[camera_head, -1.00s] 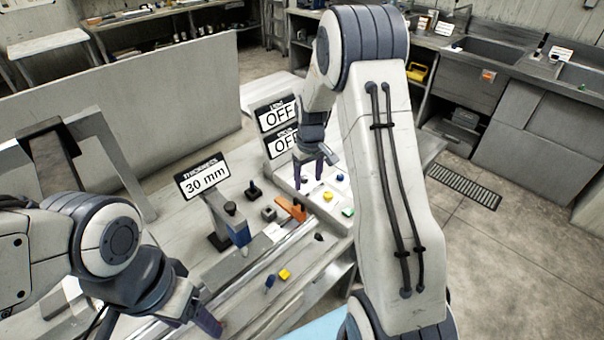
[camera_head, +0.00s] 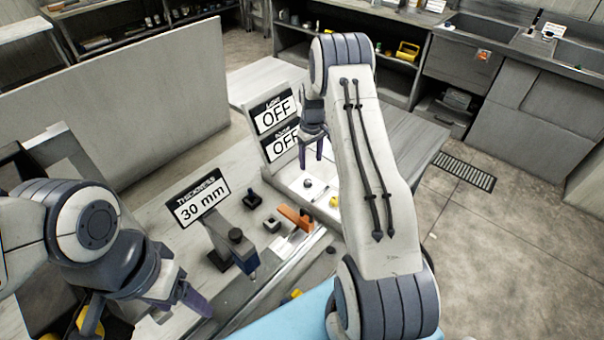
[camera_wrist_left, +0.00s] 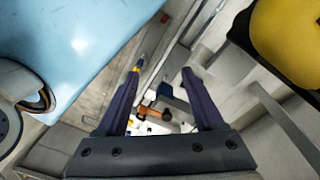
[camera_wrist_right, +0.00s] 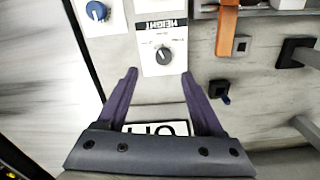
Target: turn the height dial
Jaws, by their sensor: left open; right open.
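The height dial (camera_wrist_right: 164,56) is a dark round knob on a white plate marked HEIGHT in the right wrist view. It lies just beyond the fingertips of my right gripper (camera_wrist_right: 160,72), which is open and empty, with a gap to the knob. In the head view a dark knob (camera_head: 308,183) sits on the white panel below my right gripper (camera_head: 310,155). My left gripper (camera_wrist_left: 158,70) is open and empty; in the head view it is low at the left (camera_head: 195,300), over the bench.
A blue knob (camera_wrist_right: 97,11) sits beside the dial. An orange part (camera_head: 294,217) and a thickness sign reading 30 mm (camera_head: 198,203) stand on the bench. Two OFF signs (camera_head: 275,117) rise behind the panel. A light blue surface (camera_head: 290,318) lies at the front.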

